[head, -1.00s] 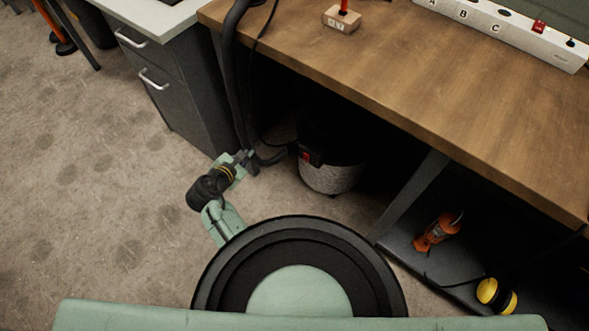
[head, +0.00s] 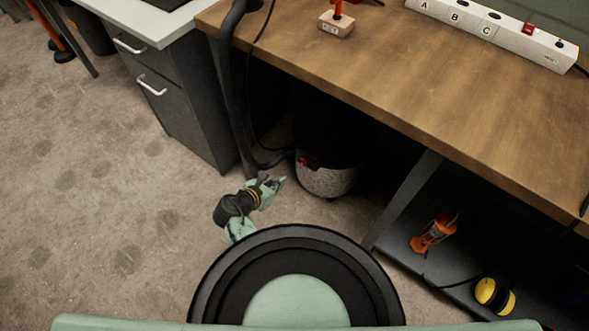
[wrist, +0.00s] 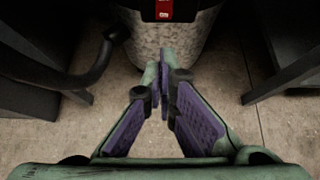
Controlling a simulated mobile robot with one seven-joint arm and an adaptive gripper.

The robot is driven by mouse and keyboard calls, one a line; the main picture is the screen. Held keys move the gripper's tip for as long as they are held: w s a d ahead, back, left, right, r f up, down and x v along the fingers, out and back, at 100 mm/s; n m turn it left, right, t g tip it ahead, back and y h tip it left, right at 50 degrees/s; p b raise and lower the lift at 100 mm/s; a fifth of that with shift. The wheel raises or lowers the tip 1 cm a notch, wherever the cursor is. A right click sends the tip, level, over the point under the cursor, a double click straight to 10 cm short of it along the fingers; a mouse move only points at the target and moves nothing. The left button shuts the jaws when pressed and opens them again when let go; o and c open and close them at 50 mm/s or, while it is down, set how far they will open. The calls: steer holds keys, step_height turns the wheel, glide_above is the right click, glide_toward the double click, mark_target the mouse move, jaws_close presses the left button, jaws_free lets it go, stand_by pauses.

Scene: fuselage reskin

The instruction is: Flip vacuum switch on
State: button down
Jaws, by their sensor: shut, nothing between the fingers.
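The vacuum (head: 327,172) stands on the floor under the wooden workbench, a grey speckled drum with a dark top. Its red switch (head: 303,160) is on the side facing my arm. In the wrist view the red switch (wrist: 164,10) is at the top edge, partly cut off, with white "ON" lettering at its lower part. The speckled drum (wrist: 170,45) is below it. My gripper (head: 274,183) is just left of and in front of the drum. In the wrist view my gripper (wrist: 163,75) is shut and empty, its fingertips below the switch in the picture.
A black hose (head: 240,110) hangs past the bench edge and curves to the vacuum's left. A dark drawer cabinet (head: 170,90) stands left. A bench leg (head: 405,200) is right, with an orange tool (head: 434,233) and yellow-black ear muffs (head: 494,295) on the low shelf.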

mark_target(303, 161)
steer(key=w+r+x, duration=0.1)
steer(key=x, duration=0.8)
steer(key=shift+w+d+p, duration=0.25)
steer(key=shift+d+p, duration=0.05)
steer(key=shift+d, duration=0.2)
steer(key=shift+w+d+t+b, duration=0.2)
steer(key=shift+w+t+b, duration=0.1)
steer(key=shift+b, duration=0.25)
steer(key=shift+r, duration=0.1)
